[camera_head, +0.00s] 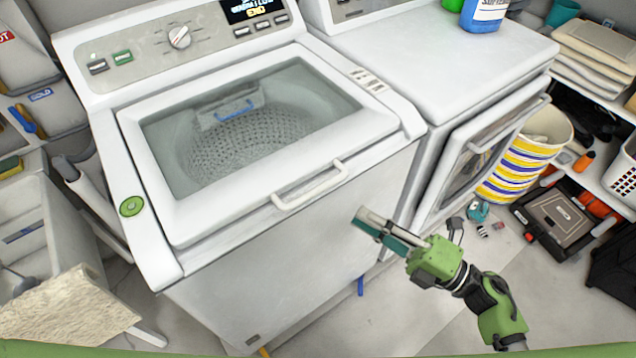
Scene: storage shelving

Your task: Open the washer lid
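The white washer (275,272) stands at the left, with a knob and display on its back panel. Its lid (230,218) has a white frame and a clear window showing the perforated drum, and lies flat and closed on top. A white bar handle (309,185) sits at the lid's front edge. My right gripper (360,219) is in front of the washer, right of and below the handle in the picture, apart from it. Its fingers look close together, seen from the side; whether they are shut is unclear. Nothing shows between them. My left gripper is out of view.
A white dryer (425,55) with a front door (478,158) stands right of the washer, a blue bottle (484,14) on top. A striped basket (527,157) and a black toolbox (553,217) are at the right. A sink (45,230) is at the left.

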